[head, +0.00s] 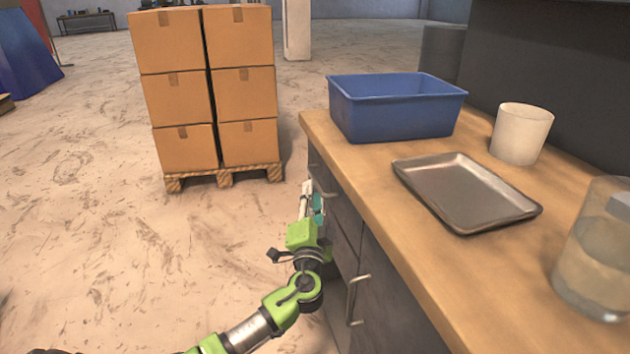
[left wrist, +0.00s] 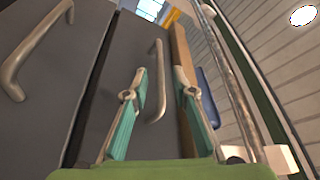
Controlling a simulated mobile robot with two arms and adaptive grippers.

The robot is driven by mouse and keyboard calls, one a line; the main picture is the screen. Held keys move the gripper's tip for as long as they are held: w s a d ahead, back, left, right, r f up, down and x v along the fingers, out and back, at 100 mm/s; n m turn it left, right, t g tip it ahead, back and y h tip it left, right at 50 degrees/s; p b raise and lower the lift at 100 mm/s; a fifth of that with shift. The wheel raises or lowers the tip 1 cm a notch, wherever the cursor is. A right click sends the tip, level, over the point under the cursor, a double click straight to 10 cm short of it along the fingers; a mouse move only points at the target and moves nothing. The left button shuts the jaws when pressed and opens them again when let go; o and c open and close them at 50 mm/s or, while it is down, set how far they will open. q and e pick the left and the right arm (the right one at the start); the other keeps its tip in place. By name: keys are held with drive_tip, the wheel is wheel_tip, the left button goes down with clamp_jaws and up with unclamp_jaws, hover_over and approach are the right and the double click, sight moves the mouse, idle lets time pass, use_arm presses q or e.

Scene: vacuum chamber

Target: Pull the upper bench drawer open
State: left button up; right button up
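The upper drawer (left wrist: 125,75) is the dark front just under the wooden bench top, and it looks shut. Its pale bar handle (left wrist: 157,85) shows between my left gripper's fingers in the left wrist view. My left gripper (left wrist: 162,78) is open, with one teal-padded finger on each side of the handle. I see no clear contact, and the depth between them is hard to tell. In the head view my left gripper (head: 312,200) is beside the bench front and partly hides the drawer. My right gripper is in neither view.
A second handle (head: 353,298) sticks out from the bench front nearer to me. On the bench top (head: 375,205) stand a blue bin (head: 395,115), a white cup (head: 520,133), a metal tray (head: 465,190) and a glass jar (head: 590,255).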

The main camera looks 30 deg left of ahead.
sight(314, 178)
use_arm(q)
drive_tip(key=x, duration=0.6)
clamp_jaws()
